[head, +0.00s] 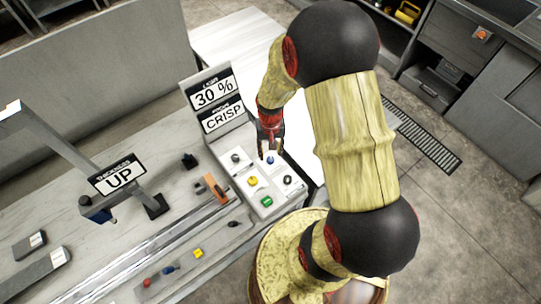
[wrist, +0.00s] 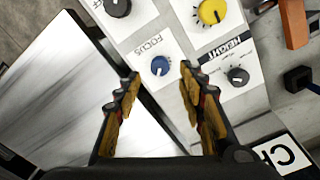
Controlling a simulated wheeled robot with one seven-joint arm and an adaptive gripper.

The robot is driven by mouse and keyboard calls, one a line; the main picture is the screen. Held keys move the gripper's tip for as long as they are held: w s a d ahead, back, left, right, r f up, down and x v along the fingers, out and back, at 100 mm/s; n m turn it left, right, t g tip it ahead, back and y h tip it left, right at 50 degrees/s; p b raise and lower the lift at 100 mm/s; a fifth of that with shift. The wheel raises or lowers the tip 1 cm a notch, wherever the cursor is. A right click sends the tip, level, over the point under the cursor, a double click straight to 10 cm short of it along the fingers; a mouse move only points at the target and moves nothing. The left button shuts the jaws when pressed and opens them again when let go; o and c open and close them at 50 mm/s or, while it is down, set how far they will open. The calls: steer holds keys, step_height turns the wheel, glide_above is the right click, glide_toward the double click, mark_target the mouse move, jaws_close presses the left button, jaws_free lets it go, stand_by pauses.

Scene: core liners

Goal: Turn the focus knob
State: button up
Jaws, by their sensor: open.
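The blue focus knob (wrist: 160,66) sits on a white plate lettered FOCUS, with a pale pointer mark on its face. In the head view the blue knob (head: 270,160) is on the small panel just below my gripper (head: 269,148). In the wrist view my gripper (wrist: 159,77) is open and empty, its two fingertips to either side of the knob's place in the picture. The fingers look apart from the knob; the exact gap in depth is hard to tell. A sign (head: 222,115) behind the panel reads CRISP.
A yellow knob (wrist: 211,11), a black height knob (wrist: 238,76) and another black knob (wrist: 117,6) surround the focus knob. A green button (head: 267,201) is at the panel's front. A sign reading 30 % (head: 213,92) stands behind. An orange-handled lever (head: 217,188) is left.

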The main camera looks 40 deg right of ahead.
mark_target(271, 160)
step_height(271, 160, up, 7)
stand_by(0.3)
steer(key=shift+r, duration=0.1)
stand_by(0.4)
steer(key=s+a+r+n+t+b, duration=0.2)
steer(key=s+a+r, duration=0.4)
steer(key=r, duration=0.4)
steer(key=s+a+r+n+t+b, duration=0.3)
steer(key=s+a+r+b, duration=0.2)
steer(key=r, duration=0.4)
steer(key=shift+s+a+r+n+t, duration=0.3)
steer(key=shift+s+a+r, duration=0.1)
steer(key=shift+s+a, duration=0.25)
